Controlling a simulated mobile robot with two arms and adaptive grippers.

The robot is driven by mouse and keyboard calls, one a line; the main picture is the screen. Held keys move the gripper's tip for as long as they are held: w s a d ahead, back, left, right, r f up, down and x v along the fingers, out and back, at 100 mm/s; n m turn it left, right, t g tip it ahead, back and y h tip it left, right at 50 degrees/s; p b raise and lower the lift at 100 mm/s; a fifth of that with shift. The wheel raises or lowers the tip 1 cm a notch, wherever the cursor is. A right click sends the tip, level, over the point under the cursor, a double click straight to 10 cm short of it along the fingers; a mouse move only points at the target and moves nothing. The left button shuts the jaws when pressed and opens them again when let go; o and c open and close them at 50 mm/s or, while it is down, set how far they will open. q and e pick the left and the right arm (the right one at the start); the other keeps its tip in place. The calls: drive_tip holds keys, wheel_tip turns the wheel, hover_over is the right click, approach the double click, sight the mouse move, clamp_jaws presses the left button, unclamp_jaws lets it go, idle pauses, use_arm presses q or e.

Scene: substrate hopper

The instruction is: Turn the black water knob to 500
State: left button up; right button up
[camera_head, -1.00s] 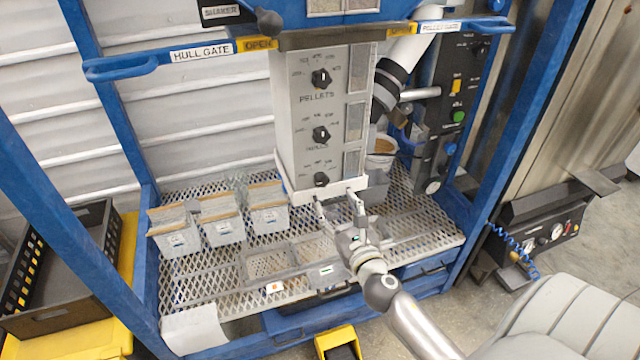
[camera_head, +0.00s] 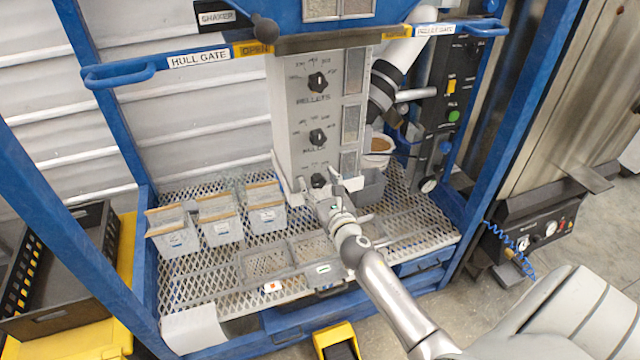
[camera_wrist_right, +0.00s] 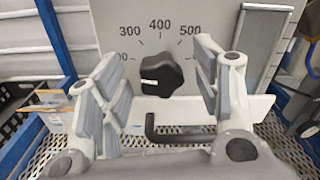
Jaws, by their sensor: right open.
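The black water knob (camera_head: 318,181) is the lowest of three black knobs on the front of the grey hopper panel (camera_head: 290,130). In the right wrist view the knob (camera_wrist_right: 162,75) sits below a printed scale with 300, 400 and 500. Its white mark points left, toward the low end, below 300. My right gripper (camera_head: 322,190) is open in front of the panel's lower end. In the right wrist view its two fingers stand on either side of the knob, with gaps showing between knob and fingers. My left gripper is not in view.
The pellets knob (camera_head: 318,83) and a middle knob (camera_head: 317,137) sit above. A black bent handle (camera_wrist_right: 185,135) lies below the knob. Several grey boxes stand left on the mesh table (camera_head: 200,262). A bucket (camera_head: 378,148) is right of the panel.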

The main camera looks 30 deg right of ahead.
drive_tip(key=shift+c, duration=0.2)
drive_tip(key=c, duration=1)
drive_tip(key=shift+o, duration=0.2)
